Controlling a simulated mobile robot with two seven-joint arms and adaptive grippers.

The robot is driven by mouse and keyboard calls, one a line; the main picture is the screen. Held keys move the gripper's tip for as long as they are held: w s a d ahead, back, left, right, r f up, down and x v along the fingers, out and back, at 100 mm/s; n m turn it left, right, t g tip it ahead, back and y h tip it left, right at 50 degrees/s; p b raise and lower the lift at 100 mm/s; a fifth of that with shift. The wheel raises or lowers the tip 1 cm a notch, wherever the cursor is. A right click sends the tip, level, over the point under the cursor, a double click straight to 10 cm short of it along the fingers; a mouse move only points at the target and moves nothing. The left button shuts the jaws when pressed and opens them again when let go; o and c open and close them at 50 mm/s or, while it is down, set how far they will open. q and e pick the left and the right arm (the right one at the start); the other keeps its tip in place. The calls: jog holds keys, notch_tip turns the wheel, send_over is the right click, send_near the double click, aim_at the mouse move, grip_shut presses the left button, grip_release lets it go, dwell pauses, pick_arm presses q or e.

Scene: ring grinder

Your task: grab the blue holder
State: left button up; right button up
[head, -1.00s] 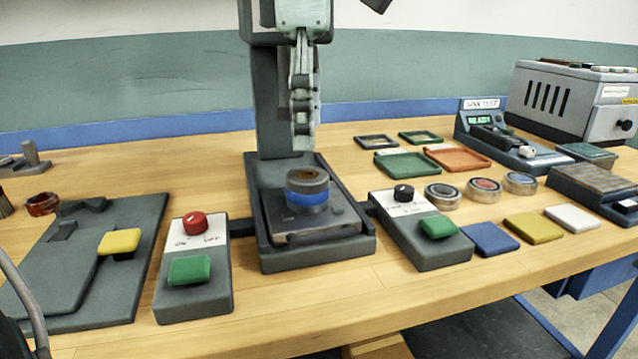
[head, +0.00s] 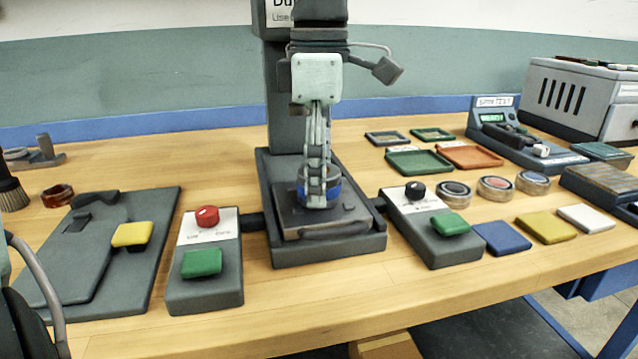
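The blue holder (head: 334,192) is a short round piece with a blue band, standing on the grey press bed (head: 290,222) at the middle of the head view.
Control boxes with a red knob (head: 207,216) and a black knob (head: 415,190) flank the press. The dark press column (head: 284,110) rises behind the gripper. Round tins (head: 454,194) and coloured pads (head: 501,238) lie to the right. The front table strip is clear.

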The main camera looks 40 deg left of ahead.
pick_arm(q)
grip_shut()
jog(key=shift+r, duration=0.1)
jog(key=shift+w, duration=0.1)
